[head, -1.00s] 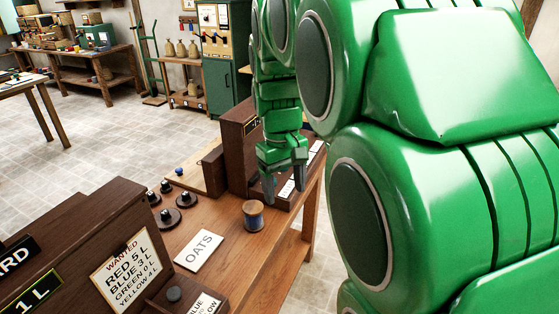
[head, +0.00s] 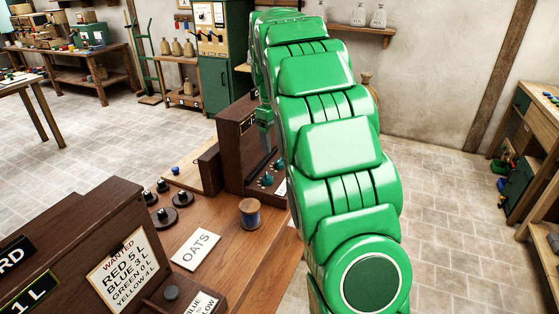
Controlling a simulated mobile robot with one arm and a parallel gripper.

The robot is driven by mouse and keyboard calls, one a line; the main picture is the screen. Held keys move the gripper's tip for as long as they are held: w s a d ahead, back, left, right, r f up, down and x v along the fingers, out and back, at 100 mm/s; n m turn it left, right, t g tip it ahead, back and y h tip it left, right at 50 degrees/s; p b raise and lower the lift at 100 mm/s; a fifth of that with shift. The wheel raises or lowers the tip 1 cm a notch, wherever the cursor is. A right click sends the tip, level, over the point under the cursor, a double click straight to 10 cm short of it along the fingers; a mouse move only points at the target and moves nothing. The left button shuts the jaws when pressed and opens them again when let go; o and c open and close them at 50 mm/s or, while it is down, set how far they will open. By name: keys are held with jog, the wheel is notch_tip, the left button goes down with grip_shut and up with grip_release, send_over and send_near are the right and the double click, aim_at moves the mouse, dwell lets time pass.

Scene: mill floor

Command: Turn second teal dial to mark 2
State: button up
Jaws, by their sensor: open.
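Small teal dials show on the brown wooden box at the table's far end: a nearer one (head: 267,181) and one behind it (head: 280,165). My arm cuts across the box's right side and may hide more dials. I cannot tell which is the second, or read their marks. My gripper (head: 267,138) is small and partly hidden at the dark panel of the box, above the dials. It is open and appears apart from them.
A box with a WANTED list (head: 124,272) stands at the near left. Open tiled floor lies left and right.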

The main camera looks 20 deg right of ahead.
jog(key=w+d+f+n, duration=0.1)
jog(key=w+d+f, duration=0.15)
jog(key=w, duration=0.25)
jog(key=w+d+f+n, duration=0.1)
jog(key=w+d+f, duration=0.15)
jog(key=w, duration=0.25)
jog(key=n, duration=0.2)
send_over(279, 160)
jog(key=shift+t+y, duration=0.3)
jog(key=shift+t, duration=0.1)
notch_tip(279, 160, down, 6)
jog(key=shift+d+f, duration=0.1)
jog(key=shift+f, duration=4.1)
jog(key=c, duration=1.1)
